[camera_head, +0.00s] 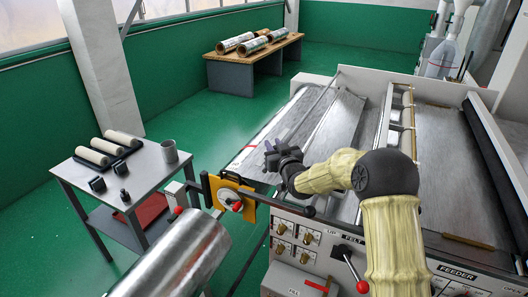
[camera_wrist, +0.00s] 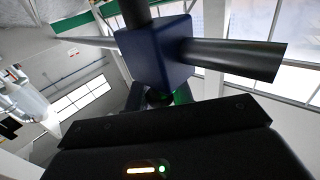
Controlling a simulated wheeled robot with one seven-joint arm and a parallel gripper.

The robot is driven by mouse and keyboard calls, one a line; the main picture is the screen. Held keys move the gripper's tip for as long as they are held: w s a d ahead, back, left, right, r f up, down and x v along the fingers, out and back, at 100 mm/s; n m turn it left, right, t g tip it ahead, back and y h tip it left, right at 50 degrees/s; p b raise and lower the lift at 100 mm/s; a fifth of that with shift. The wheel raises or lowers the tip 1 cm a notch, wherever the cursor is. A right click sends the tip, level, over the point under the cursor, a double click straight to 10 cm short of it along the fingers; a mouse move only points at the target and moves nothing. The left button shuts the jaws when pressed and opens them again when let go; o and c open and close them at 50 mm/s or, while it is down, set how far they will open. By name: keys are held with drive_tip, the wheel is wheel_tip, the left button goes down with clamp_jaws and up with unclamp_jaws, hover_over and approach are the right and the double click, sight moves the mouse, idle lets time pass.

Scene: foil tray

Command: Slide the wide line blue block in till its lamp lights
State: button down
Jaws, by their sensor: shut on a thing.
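My gripper (camera_head: 272,155) reaches over the left side of the machine, close to its long sloping metal plate. In the wrist view a dark blue block (camera_wrist: 155,55) sits above the middle. A thick dark grey bar (camera_wrist: 235,62) runs from it to the right, and another dark bar meets its top. My gripper is shut on the blue block, though its fingers are mostly hidden in the wrist view. In the head view the block cannot be told clearly from the dark gripper. No block lamp or slot can be made out.
The machine's front panel (camera_head: 300,238) carries knobs and red-tipped levers. A yellow plate with a dial (camera_head: 232,199) stands at its left corner. A side table (camera_head: 150,165) with rollers and a cup is at left. A low bench (camera_head: 240,70) with rolls stands behind on green floor.

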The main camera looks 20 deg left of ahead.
drive_tip(key=c, duration=1.2)
unclamp_jaws()
drive_tip(key=shift+c, duration=0.2)
wheel_tip(320, 180, up, 10)
drive_tip(key=b, duration=0.3)
drive_tip(key=shift+w, duration=0.1)
